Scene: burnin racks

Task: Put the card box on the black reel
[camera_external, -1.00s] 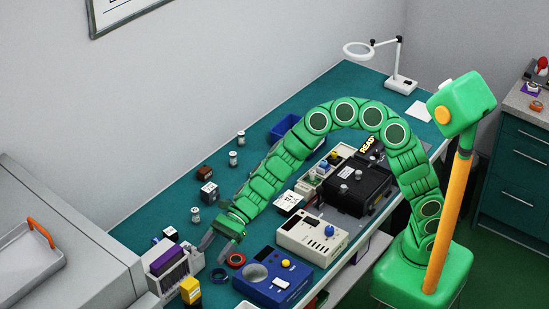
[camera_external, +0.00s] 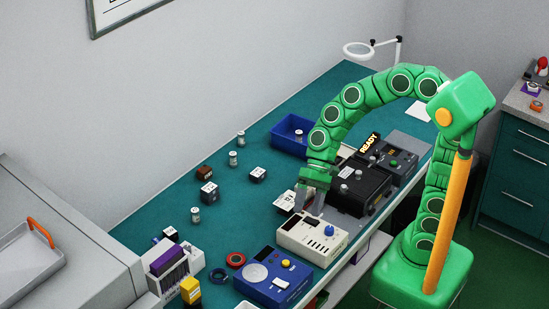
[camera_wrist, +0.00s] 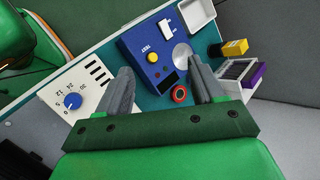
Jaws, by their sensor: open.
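A small brown box (camera_external: 204,173), which looks like the card box, stands on the teal bench left of the blue bin. A dark ring (camera_external: 219,275), which looks like the black reel, lies flat near the bench's front, beside a red ring (camera_external: 236,259). Nothing shows on the dark ring. My gripper (camera_external: 312,206) points down over the cream meter, to the right of both. In the wrist view my gripper (camera_wrist: 159,66) has its fingers wide apart with nothing between them. The brown box does not show there, and I cannot make out the dark ring.
The cream meter (camera_external: 312,239), blue tester (camera_external: 272,277) and black unit (camera_external: 359,188) line the front edge. A white rack (camera_external: 190,262) and a yellow bottle-like item (camera_external: 190,291) stand at left. Several dark labelled cubes and metal cylinders are scattered behind.

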